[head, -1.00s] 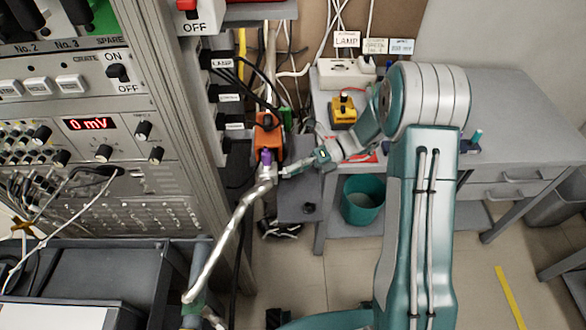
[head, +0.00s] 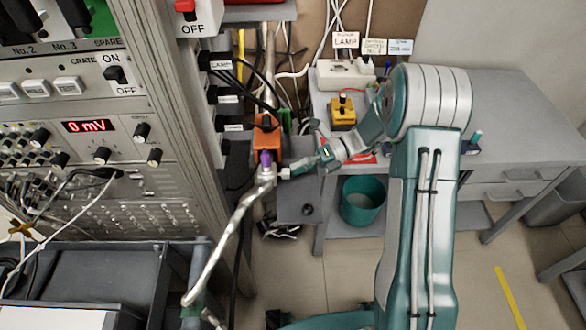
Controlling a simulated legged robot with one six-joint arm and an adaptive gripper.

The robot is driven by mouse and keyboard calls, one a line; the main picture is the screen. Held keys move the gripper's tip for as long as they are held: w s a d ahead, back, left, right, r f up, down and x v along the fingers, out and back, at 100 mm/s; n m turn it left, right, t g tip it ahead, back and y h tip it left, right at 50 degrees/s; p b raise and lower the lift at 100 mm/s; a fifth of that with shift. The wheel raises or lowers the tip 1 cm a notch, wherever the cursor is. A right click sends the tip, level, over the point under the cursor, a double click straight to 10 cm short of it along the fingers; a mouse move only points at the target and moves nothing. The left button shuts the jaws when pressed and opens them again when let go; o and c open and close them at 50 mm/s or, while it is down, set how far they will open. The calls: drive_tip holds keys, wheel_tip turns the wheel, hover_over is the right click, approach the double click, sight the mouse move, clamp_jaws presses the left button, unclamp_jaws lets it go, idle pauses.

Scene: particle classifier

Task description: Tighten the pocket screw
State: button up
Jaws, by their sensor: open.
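A small purple knob or screw head (head: 265,159) sits upright at the top of a bent silver pipe (head: 235,220); I cannot tell for sure that it is the pocket screw. My gripper (head: 284,173) is just to the right of the pipe's top joint, a little below the purple part. It is open, but its fingertips are small and I cannot tell whether they touch the joint. An orange box (head: 267,140) stands right behind the purple part.
A tall instrument rack (head: 90,150) with cables fills the left. A grey desk (head: 510,110) with a yellow box (head: 342,111) and a white power strip (head: 346,73) stands behind my arm. A teal bin (head: 363,200) is below. Black cables hang near the orange box.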

sight(286, 174)
drive_tip(key=v, duration=0.7)
drive_tip(key=s+d+r+n+t+h, duration=0.1)
drive_tip(key=s+r+n+t+h, duration=0.15)
drive_tip(key=s+n+t, duration=0.4)
drive_tip(key=w+a+f, duration=0.1)
drive_tip(key=a, duration=0.2)
drive_tip(key=w+a+f+n, duration=0.1)
drive_tip(key=a, duration=0.2)
drive_tip(key=w+a+f+n+g, duration=0.1)
drive_tip(key=a, duration=0.2)
drive_tip(key=shift+w+a+f+y, duration=0.1)
drive_tip(key=shift+a+f+y, duration=0.15)
drive_tip(key=shift+y, duration=0.1)
clamp_jaws()
